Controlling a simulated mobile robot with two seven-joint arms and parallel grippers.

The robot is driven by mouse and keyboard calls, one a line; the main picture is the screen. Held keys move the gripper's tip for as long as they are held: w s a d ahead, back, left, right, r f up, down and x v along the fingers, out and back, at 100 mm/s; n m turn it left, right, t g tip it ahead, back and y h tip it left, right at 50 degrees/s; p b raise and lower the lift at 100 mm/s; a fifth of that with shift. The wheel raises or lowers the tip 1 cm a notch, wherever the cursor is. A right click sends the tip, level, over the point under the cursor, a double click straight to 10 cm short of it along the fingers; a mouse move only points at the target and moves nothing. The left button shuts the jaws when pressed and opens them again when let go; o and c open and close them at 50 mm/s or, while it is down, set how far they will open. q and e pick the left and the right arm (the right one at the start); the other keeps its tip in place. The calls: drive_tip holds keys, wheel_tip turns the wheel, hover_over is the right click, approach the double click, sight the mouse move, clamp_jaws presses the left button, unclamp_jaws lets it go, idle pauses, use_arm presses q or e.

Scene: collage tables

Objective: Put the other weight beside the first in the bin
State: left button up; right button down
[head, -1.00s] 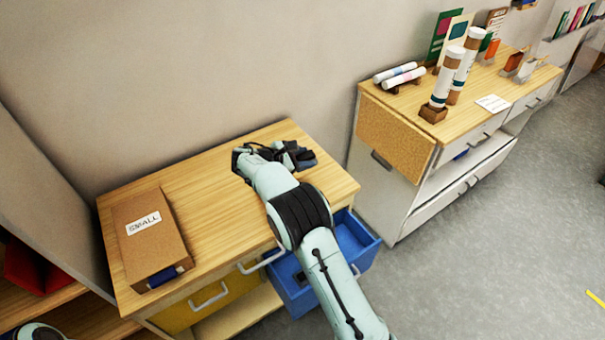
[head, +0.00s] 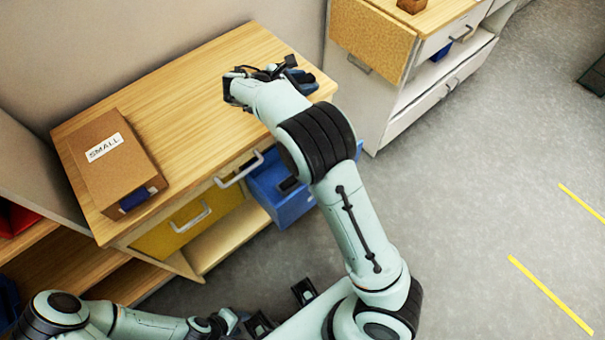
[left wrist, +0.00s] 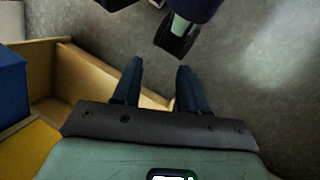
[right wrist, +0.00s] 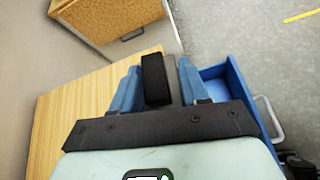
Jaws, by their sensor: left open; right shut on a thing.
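A black block-shaped weight (right wrist: 157,80) stands between the blue fingers of my right gripper (right wrist: 160,78), which is shut on it. In the head view my right gripper (head: 292,76) is over the right end of the wooden tabletop, and its own wrist largely hides the weight. The blue bin (head: 293,208) juts out like a drawer at the right front of that table, partly hidden by my right arm. A dark thing (head: 288,184), probably the first weight, shows inside it. The bin also shows in the right wrist view (right wrist: 237,92). My left gripper (left wrist: 157,75) is open and empty, low before the table.
A cardboard box labelled SMALL (head: 112,158) lies at the left of the tabletop (head: 190,75). A yellow drawer (head: 200,222) is below. A second cabinet (head: 400,95) stands to the right. The tabletop's middle and the floor at right are clear.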

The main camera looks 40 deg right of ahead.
drive_tip(key=s+d+f+n+b, duration=0.1)
drive_tip(key=s+d+f+b, duration=0.1)
drive_tip(key=s+f+b, duration=0.7)
drive_tip(key=shift+g, duration=0.3)
drive_tip(key=f, duration=1)
drive_tip(key=w+f, duration=0.1)
drive_tip(key=f, duration=0.5)
drive_tip(key=shift+d, duration=0.25)
use_arm(q)
wheel_tip(320, 180, down, 11)
drive_tip(key=b, duration=0.1)
drive_tip(key=shift+t, duration=0.3)
use_arm(e)
drive_tip(key=shift+f, duration=2.4)
drive_tip(key=shift+f, duration=0.1)
drive_tip(key=c, duration=0.6)
unclamp_jaws()
drive_tip(key=shift+o, duration=0.2)
drive_tip(key=shift+a+r, duration=0.15)
drive_tip(key=shift+r, duration=0.05)
use_arm(q)
drive_tip(key=shift+s+r+p, duration=0.3)
drive_tip(key=shift+r+p, duration=0.25)
drive_tip(key=shift+p, duration=0.05)
use_arm(e)
drive_tip(key=v, duration=0.7)
drive_tip(key=shift+s+a, duration=0.1)
drive_tip(key=shift+a, duration=0.05)
